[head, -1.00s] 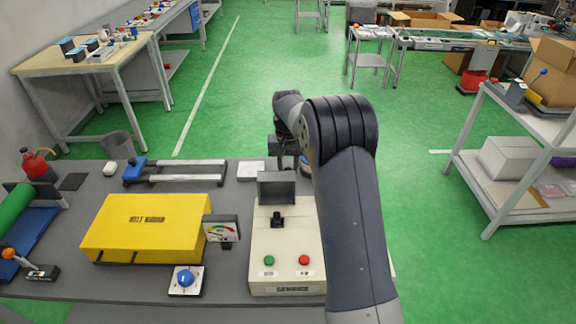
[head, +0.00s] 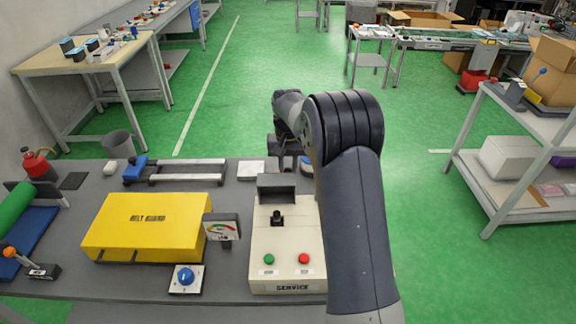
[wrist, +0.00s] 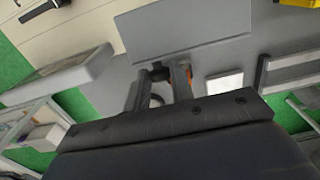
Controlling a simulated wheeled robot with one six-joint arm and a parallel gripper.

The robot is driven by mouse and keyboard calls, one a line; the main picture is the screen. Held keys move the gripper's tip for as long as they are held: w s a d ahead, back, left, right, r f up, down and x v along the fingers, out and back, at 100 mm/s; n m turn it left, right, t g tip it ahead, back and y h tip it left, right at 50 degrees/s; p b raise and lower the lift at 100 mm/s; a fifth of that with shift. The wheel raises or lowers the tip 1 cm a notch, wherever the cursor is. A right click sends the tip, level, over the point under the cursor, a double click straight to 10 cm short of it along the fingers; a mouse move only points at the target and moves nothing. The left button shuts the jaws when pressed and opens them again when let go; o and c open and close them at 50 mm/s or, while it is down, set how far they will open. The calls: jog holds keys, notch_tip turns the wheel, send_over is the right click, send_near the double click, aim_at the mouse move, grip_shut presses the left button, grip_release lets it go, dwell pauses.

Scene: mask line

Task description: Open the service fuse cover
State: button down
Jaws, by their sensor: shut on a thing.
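The cream service box (head: 287,241) stands on the grey bench, with a black part (head: 277,217) exposed on its top. The dark grey fuse cover (head: 277,181) is raised at the back of the box, clear of that part. In the wrist view the cover (wrist: 190,35) is a flat grey panel beside the cream box top (wrist: 80,30). My gripper (wrist: 160,72) has its fingers at the cover's edge, shut on a small dark part there that is mostly hidden. In the head view my gripper (head: 286,150) is behind the cover, largely hidden by the cover and my arm.
A yellow belt guard (head: 145,228), a gauge (head: 221,227) and a blue knob (head: 186,277) stand left of the box. A white square plate (head: 250,170) lies behind it. Green (head: 269,258) and red (head: 304,258) buttons are at its front.

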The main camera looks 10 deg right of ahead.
jog(key=c, duration=1.2)
grip_release()
jog(key=shift+c, duration=0.2)
notch_tip(320, 180, up, 11)
jog(key=b, duration=0.1)
jog(key=shift+f, duration=0.15)
notch_tip(320, 180, down, 11)
jog(key=shift+w+f+p, duration=0.1)
jog(key=shift+p, duration=0.45)
jog(key=shift+w+d+f, duration=0.2)
jog(key=shift+w+f, duration=0.05)
jog(key=shift+w, duration=0.45)
